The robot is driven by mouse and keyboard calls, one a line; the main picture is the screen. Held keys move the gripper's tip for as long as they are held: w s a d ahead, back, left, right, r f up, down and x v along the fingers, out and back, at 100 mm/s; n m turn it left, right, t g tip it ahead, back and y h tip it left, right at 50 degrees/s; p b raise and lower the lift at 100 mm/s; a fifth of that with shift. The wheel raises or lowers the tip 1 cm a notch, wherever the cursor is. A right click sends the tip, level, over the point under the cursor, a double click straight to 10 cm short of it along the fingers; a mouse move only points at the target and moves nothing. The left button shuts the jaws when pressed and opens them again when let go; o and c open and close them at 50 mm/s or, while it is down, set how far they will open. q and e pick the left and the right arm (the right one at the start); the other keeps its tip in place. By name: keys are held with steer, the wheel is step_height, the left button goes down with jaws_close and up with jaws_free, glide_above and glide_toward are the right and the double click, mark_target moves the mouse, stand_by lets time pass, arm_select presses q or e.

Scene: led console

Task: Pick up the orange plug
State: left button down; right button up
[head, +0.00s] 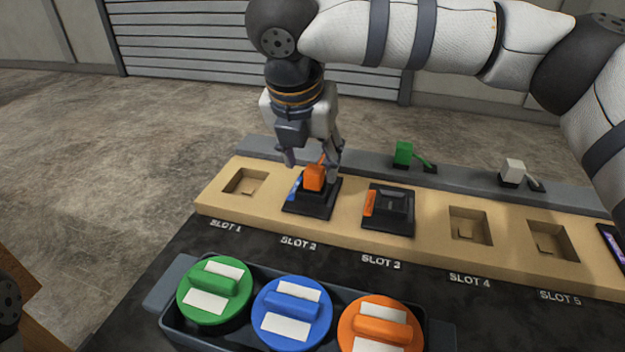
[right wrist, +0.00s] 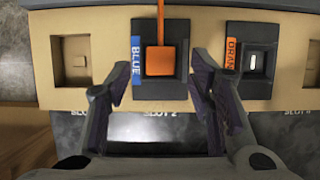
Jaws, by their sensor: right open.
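The orange plug (head: 314,178) stands in a black socket module (head: 309,207) in slot 2, which carries a blue label; its orange cord runs out at the back. The plug also shows in the right wrist view (right wrist: 160,61). My right gripper (head: 312,168) points down over slot 2, open, with one finger on each side of the plug. In the right wrist view its fingertips (right wrist: 161,72) stand apart from the plug, with gaps left and right. Slot 3 holds a black module (head: 391,212) with an orange label and no plug in it. My left gripper is not visible.
A tan board (head: 337,236) holds the slots; slots 1, 4 and 5 are empty recesses. Behind it, a green plug (head: 403,153) and a white plug (head: 513,171) stand on a grey ledge. In front, a dark tray (head: 166,298) holds green, blue and orange round pieces.

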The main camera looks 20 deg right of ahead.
mark_target(314, 180)
steer(key=shift+x, duration=1.1)
steer(key=shift+w+d+f, duration=0.15)
steer(key=shift+f, duration=0.2)
steer(key=shift+r, duration=0.1)
jaws_close()
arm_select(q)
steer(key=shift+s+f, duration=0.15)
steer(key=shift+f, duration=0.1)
